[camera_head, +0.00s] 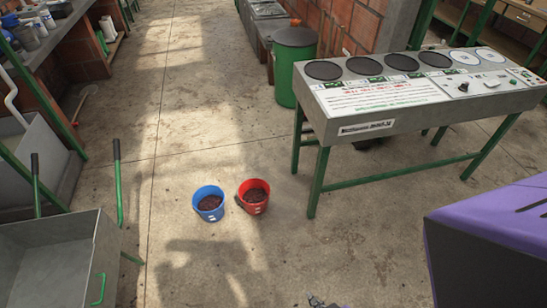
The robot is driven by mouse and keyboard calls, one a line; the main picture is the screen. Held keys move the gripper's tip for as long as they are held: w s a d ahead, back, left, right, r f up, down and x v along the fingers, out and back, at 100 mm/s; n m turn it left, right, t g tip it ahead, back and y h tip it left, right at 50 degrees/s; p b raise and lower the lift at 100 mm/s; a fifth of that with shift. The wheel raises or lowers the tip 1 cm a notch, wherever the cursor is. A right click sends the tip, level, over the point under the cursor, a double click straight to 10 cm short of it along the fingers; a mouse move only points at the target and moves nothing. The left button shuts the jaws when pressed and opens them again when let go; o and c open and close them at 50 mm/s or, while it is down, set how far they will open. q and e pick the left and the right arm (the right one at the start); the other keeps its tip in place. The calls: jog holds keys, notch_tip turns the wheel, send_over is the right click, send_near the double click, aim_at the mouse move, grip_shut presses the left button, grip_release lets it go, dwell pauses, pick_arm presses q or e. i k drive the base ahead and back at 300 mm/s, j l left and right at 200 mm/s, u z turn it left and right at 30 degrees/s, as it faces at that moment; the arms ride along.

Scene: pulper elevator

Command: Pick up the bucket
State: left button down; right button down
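A blue bucket (209,204) stands upright on the concrete floor near the middle of the head view. A red bucket (253,197) stands upright just to its right, close beside it. Both hold dark reddish-brown contents.
A grey table (372,126) with green legs stands right of the buckets. A green barrel (294,65) is behind. A metal cart (62,262) with green handles is at lower left. A purple-topped box (495,230) fills the lower right. The floor around the buckets is clear.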

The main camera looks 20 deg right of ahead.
aim_at(209, 200)
jog(key=i+u, duration=0.25)
jog(key=i, duration=0.35)
jog(key=i+u, duration=0.25)
jog(key=i, duration=0.35)
jog(key=i+l+u, duration=0.25)
jog(key=i, duration=0.35)
jog(key=j, duration=0.1)
